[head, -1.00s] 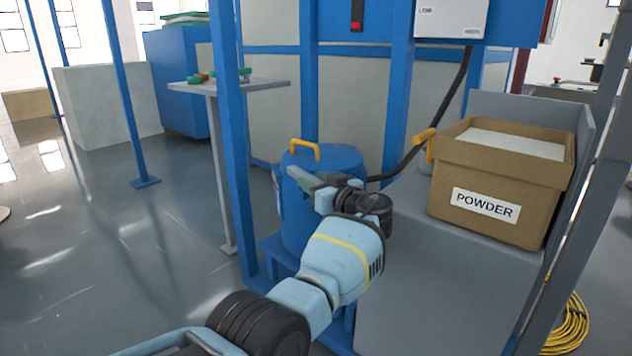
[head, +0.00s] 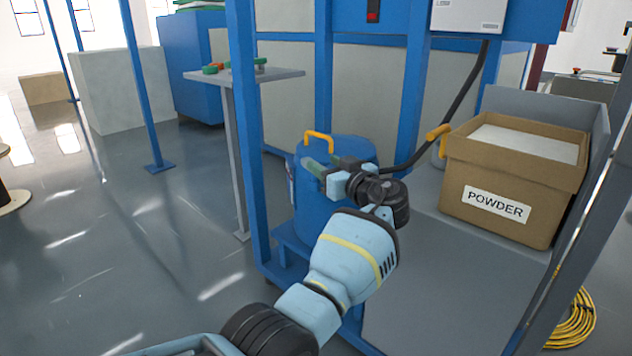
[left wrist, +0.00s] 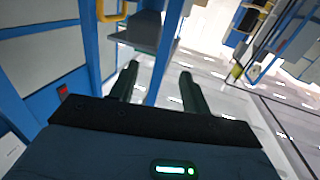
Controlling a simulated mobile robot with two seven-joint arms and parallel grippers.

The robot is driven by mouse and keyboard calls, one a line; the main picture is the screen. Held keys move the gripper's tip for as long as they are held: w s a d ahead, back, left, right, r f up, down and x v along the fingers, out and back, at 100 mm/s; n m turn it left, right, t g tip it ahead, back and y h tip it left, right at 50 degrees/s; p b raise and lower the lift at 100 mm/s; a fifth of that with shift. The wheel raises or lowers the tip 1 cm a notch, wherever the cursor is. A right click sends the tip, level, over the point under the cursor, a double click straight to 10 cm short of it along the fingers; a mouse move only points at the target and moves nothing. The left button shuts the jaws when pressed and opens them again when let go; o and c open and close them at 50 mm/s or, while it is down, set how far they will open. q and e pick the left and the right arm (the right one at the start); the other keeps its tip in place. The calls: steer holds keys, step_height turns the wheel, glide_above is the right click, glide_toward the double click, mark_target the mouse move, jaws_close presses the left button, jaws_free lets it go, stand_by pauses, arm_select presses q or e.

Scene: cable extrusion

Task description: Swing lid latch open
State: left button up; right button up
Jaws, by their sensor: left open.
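A blue drum (head: 312,215) with a round blue lid stands on a low blue stand in the head view. A yellow handle (head: 318,140) arches up from the lid. A separate latch cannot be made out; my gripper and wrist cover part of the drum's upper right side. My left gripper (head: 312,170) is in front of the lid, just below the yellow handle in the picture; contact cannot be told. In the left wrist view, the two dark green fingers (left wrist: 158,80) are apart with nothing between them. A yellow handle (left wrist: 112,12) shows beyond them at the upper left.
A cardboard box marked POWDER (head: 515,178) sits on a grey bench (head: 440,290) to the right, with an orange handle (head: 437,132) near its left edge. A blue post (head: 245,130) and small table (head: 275,75) stand left.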

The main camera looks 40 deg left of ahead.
arm_select(q)
steer(key=s+d+r+p, duration=0.1)
steer(key=s+d+p, duration=0.4)
steer(key=s, duration=0.6)
steer(key=shift+s+d, duration=0.15)
steer(key=shift+d, duration=0.15)
